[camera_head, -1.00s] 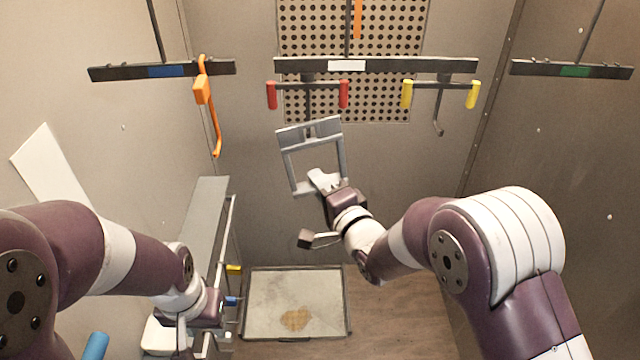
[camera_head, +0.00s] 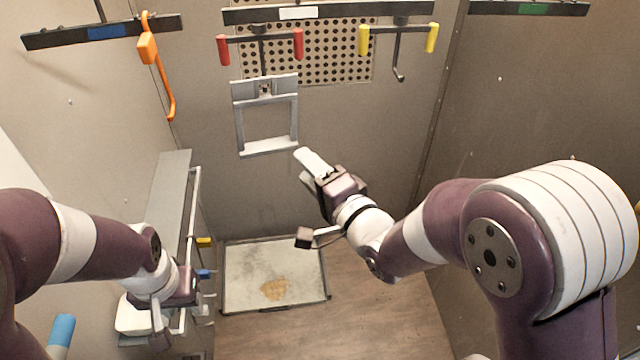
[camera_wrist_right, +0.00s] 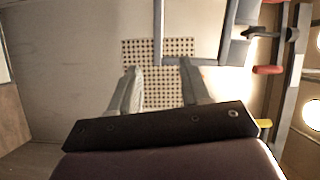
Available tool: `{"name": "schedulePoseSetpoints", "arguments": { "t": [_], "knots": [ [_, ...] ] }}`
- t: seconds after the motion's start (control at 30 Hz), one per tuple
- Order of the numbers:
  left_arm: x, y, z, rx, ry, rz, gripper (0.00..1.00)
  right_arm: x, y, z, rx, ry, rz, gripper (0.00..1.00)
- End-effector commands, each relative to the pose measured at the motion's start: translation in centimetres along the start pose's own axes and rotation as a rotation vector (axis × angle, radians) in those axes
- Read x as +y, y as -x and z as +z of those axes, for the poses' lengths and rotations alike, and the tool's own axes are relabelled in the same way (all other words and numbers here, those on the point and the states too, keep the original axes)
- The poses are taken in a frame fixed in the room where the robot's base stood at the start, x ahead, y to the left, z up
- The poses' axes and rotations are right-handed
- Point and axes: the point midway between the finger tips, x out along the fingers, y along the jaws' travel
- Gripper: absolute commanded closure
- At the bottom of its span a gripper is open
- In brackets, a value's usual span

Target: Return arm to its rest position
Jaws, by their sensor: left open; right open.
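My right gripper (camera_head: 310,165) is in the middle of the head view, below and to the right of a grey rectangular frame (camera_head: 268,148). The frame hangs from the hook with red-tipped handles, and a gap shows between it and the gripper. In the right wrist view, the two fingers of my right gripper (camera_wrist_right: 160,85) are apart with nothing between them, and part of the frame (camera_wrist_right: 188,62) shows at the top. My left gripper (camera_head: 170,325) is low at the left, beside the shelf rack. Its fingertips are hard to see.
A black bar (camera_head: 330,12) carries red-tipped and yellow-tipped hooks (camera_head: 398,62). An orange hook (camera_head: 148,50) hangs from the left bar (camera_head: 70,36). A grey shelf rack (camera_head: 168,190) stands at the left. A tray (camera_head: 240,290) with a tan powder patch lies on the floor. The right floor is clear.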

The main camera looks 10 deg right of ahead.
Motion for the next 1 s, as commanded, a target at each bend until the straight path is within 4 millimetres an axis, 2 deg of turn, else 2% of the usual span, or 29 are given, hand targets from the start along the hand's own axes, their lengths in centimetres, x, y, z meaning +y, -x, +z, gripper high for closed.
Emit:
{"name": "schedulePoseSetpoints", "arguments": {
  "t": [0.1, 0.2, 0.37, 0.43, 0.47, 0.57, 0.63, 0.7, 0.73, 0.8, 0.9, 0.93, 1.0],
  "knots": [
    [0.0, 0.0, 0.0, 0.001, 0.0, 0.0, 0.57, -0.1, 2.0, -0.1, 0.001, 0.0, 0.0, 0.53],
    [0.0, 0.0, 0.0, 0.001, 0.0, 0.0, 0.57, -0.1, 3.1, 0.0, 0.001, 0.0, -0.001, 0.53],
    [0.0, 0.0, 0.0, 0.001, 0.0, 0.0, 0.57, -0.2, 3.5, 0.0, -0.001, 0.003, -0.001, 0.53],
    [0.0, 0.0, 0.0, 0.001, 0.0, 0.0, 0.57, 0.2, 3.5, 0.0, -0.001, 0.057, 0.015, 0.53],
    [0.0, 0.0, 0.0, 0.001, 0.0, 0.0, 0.57, 0.9, 3.5, 0.0, -0.003, 0.112, 0.051, 0.53],
    [0.0, 0.0, 0.0, 0.001, 0.0, 0.0, 0.57, 6.2, 4.7, -0.7, -0.037, 0.412, 0.336, 0.53],
    [0.0, -0.1, 0.0, 0.001, 0.0, 0.0, 0.57, 10.2, 6.8, -1.6, -0.137, 0.647, 0.598, 0.53],
    [0.0, -0.3, 0.0, 0.001, 0.0, 0.0, 0.57, 13.3, 10.0, -2.3, -0.307, 0.82, 0.839, 0.53],
    [0.0, -0.5, 0.0, 0.001, 0.0, 0.0, 0.57, 14.2, 11.5, -2.4, -0.395, 0.87, 0.925, 0.53],
    [0.0, -0.7, 0.1, 0.001, 0.0, 0.0, 0.57, 15.5, 14.9, -2.2, -0.611, 0.932, 1.077, 0.53],
    [0.0, -1.1, 0.1, 0.001, 0.0, 0.0, 0.57, 15.8, 18.5, -1.5, -0.853, 0.915, 1.188, 0.53],
    [0.0, -1.2, 0.1, 0.001, 0.0, 0.0, 0.57, 15.7, 18.9, -1.4, -0.884, 0.891, 1.204, 0.53],
    [0.0, -1.3, 0.1, 0.001, 0.0, 0.0, 0.57, 15.4, 18.6, -1.8, -0.866, 0.863, 1.213, 0.53]
  ]
}}
